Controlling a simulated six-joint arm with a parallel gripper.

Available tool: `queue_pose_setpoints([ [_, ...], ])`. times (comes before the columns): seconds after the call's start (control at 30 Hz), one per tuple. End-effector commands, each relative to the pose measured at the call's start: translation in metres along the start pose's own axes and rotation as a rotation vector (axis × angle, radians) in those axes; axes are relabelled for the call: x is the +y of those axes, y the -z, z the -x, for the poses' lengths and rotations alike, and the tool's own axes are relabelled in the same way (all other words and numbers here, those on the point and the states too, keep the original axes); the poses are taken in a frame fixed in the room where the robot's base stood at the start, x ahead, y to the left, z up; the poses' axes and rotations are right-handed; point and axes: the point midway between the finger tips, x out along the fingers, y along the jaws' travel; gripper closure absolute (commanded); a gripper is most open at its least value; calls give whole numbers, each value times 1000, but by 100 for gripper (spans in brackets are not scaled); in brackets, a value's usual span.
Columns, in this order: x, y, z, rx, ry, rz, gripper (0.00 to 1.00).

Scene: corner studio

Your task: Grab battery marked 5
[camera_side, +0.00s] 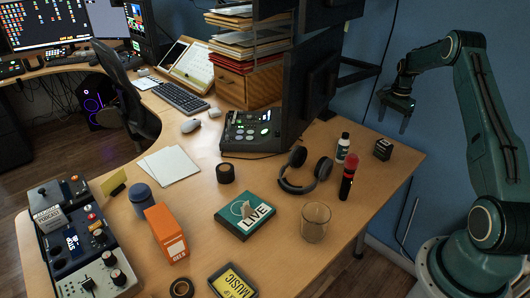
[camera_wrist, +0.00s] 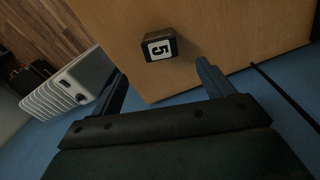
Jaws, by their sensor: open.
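The battery marked 5 (camera_wrist: 160,46) is a small black block with a white label and a black 5 on its face. It sits near the edge of the wooden desk (camera_wrist: 230,35). In the side view the small black block (camera_side: 383,149) stands at the desk's right end. My gripper (camera_wrist: 160,80) is open and empty, its two fingers apart, with the battery beyond the fingertips and between their lines. In the side view my gripper (camera_side: 405,122) hangs above and to the right of the block, clear of the desk.
A white bottle (camera_side: 343,147) and a black and red cylinder (camera_side: 348,175) stand left of the block. Headphones (camera_side: 306,172) and a clear glass (camera_side: 315,222) are further left. A monitor (camera_side: 305,85) rises behind. A white ribbed radiator (camera_wrist: 75,85) shows beside the desk edge.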

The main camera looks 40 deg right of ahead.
Motion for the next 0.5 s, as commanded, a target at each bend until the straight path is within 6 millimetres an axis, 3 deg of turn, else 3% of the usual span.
queue_pose_setpoints([
  [0.5,0,-1,-69,0,-1,1,20],
])
